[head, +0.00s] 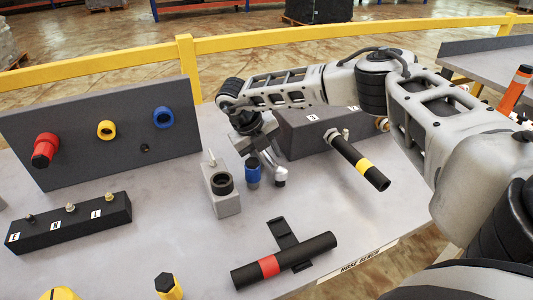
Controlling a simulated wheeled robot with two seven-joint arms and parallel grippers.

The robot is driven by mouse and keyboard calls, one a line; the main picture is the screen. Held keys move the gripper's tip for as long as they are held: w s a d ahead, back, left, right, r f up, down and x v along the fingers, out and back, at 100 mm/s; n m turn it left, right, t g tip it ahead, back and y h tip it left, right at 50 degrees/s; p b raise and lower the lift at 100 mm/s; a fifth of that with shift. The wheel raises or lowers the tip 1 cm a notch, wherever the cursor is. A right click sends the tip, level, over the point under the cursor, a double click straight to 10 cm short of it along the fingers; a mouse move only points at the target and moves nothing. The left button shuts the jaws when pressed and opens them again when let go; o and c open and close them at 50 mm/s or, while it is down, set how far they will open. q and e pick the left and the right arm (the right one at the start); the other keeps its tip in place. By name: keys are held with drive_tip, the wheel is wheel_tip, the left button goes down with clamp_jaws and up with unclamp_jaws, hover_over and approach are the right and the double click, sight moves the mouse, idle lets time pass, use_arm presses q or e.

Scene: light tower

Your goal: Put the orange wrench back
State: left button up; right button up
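No tool that I can clearly make out as an orange wrench shows in the head view. An orange cylinder (515,90) with a dark top stands at the right edge; I cannot tell whether it is the wrench. My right gripper (266,165) points down over the bench, right of a small grey block with a black ring (222,187). A blue-topped dark cylinder (253,174) is close beside or below its fingers. I cannot tell whether the fingers touch or hold anything. My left gripper is out of view.
A grey panel (85,120) bears red, yellow and blue fittings. A black block (70,225) holds several small fittings. A yellow-banded hose (362,165) sticks out from a dark box (310,130). A red-banded hose (300,258) lies in front. A yellow rail (110,62) runs behind.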

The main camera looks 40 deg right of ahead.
drive_tip(key=b+v, duration=0.1)
drive_tip(key=v, duration=1.1)
